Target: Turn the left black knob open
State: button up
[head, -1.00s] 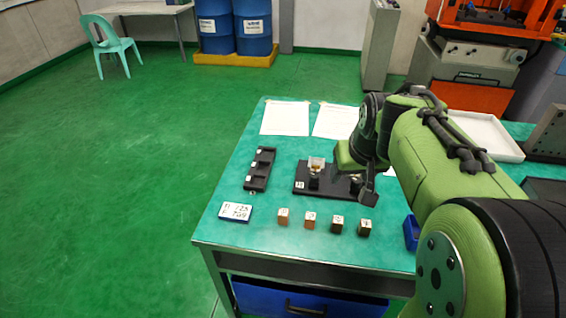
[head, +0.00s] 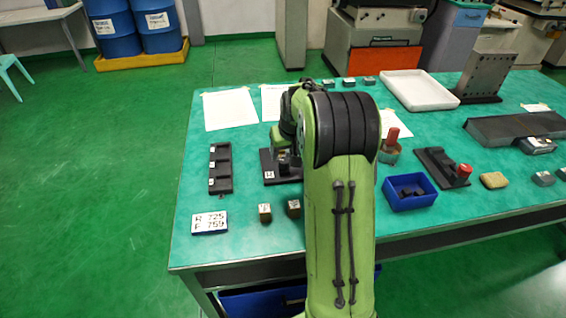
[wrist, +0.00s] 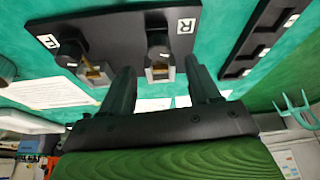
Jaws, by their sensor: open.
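A black plate (head: 268,163) lies on the green table, partly hidden by my arm. In the wrist view the plate (wrist: 115,28) carries two black knobs with metal fittings. The knob by the "R" label, the left black knob (wrist: 158,40), lies between the lines of my open fingers. The other knob (wrist: 70,52) sits by a second label, outside the fingers. In the head view the left knob (head: 284,166) shows dimly beside my arm. My gripper (wrist: 160,66) is open and empty, one finger to each side of the left knob; I cannot tell whether they touch it.
A black slotted tray (head: 220,168) lies left of the plate, and a number card (head: 210,222) is at the front left. Small blocks (head: 265,212) stand in front. A blue bin (head: 410,192) and a red-handled tool (head: 391,142) are to the right. White sheets (head: 230,109) lie behind.

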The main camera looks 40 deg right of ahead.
aim_at(284, 160)
jog(key=b+x, duration=0.1)
jog(key=x, duration=0.4)
jog(key=shift+w+d+f, duration=0.1)
jog(key=shift+f, duration=0.2)
jog(key=c, duration=1)
jog(key=shift+c, duration=0.2)
